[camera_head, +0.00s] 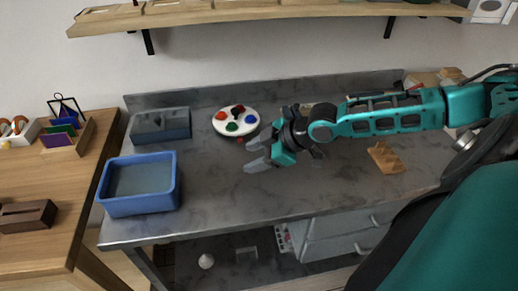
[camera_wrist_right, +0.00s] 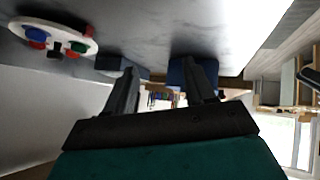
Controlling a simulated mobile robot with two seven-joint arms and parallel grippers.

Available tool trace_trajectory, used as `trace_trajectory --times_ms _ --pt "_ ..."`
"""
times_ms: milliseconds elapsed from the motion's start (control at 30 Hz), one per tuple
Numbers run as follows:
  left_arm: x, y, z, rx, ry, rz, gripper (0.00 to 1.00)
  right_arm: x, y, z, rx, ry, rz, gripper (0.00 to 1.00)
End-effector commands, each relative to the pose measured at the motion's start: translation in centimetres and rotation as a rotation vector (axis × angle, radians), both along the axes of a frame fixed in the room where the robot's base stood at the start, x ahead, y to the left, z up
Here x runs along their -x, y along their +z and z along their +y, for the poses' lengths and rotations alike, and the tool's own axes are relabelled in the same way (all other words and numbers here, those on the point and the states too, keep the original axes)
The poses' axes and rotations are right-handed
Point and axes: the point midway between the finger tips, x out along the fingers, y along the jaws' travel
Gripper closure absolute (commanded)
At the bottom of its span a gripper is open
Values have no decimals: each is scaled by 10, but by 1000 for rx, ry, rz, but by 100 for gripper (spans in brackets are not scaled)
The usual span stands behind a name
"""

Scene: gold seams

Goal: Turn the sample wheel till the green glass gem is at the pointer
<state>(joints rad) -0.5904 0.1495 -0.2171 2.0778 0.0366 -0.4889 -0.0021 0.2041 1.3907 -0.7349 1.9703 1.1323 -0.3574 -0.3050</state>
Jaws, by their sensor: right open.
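The sample wheel (camera_head: 225,127) is a white disc lying on the grey worktop, with several coloured gems on it. The green glass gem (camera_head: 232,127) is on the wheel's near side, slightly left of the middle. A small red mark (camera_head: 240,141) shows at the near edge; I cannot tell for sure that it is the pointer. My right gripper (camera_head: 255,154) is open and empty, just to the near right of the wheel and apart from it. The wheel also shows at the upper left of the wrist view (camera_wrist_right: 84,31). My left gripper is not in view.
A blue bin (camera_head: 140,205) and a grey box (camera_head: 160,126) stand left of the wheel. A wooden rack (camera_head: 385,158) is at right, below my right arm. A shelf (camera_head: 270,13) runs along the wall above. The worktop in front of the wheel is clear.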

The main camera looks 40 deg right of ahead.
Motion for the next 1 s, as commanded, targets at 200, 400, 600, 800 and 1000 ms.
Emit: trace_trajectory --times_ms 200,400,600,800,1000 --pt "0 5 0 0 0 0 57 25 -12 12 -88 -47 160 46" --pt "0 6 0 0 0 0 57 37 -17 18 -128 -66 231 46" --pt "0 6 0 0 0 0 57 39 -18 19 -134 -70 244 46" --pt "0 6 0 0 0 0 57 38 -18 19 -133 -72 240 46" --pt "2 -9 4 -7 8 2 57 21 -21 9 -138 -159 176 46"
